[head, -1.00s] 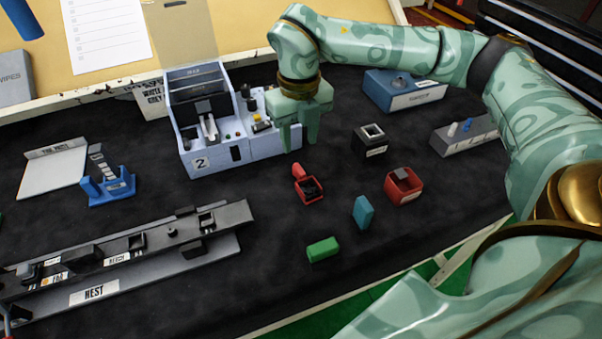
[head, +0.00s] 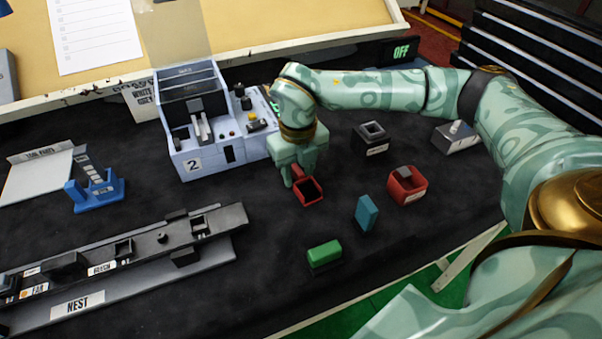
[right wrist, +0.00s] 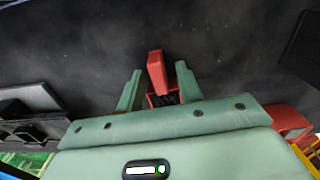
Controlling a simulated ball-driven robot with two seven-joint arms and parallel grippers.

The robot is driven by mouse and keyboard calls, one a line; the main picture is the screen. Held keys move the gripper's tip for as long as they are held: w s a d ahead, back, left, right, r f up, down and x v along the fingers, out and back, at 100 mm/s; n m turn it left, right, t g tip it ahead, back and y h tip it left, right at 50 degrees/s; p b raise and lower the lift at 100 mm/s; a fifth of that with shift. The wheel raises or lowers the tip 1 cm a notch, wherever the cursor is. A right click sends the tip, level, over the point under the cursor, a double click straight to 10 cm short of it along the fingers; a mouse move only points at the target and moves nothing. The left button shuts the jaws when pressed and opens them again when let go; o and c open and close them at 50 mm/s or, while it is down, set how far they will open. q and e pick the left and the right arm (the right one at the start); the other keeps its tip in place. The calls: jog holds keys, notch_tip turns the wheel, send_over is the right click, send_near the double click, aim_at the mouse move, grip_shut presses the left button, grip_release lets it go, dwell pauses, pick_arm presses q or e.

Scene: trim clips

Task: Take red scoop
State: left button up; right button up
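The red scoop (head: 309,192) lies on the dark mat, with its square cup toward the front and its handle toward the back left. My right gripper (head: 297,175) is low over the handle and hides part of it. In the right wrist view the scoop's red handle (right wrist: 157,72) stands between the two spread fingers (right wrist: 158,68), with a gap visible on each side. The scoop's cup is partly hidden behind the gripper body there. My left gripper is not in view.
A white-blue machine marked 2 (head: 197,125) stands just left of my right gripper. A red block (head: 406,186), teal block (head: 366,214), green block (head: 324,254) and black socket (head: 371,138) stand nearby. A long rail on a nest plate (head: 215,252) lies front left.

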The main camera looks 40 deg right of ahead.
grip_shut()
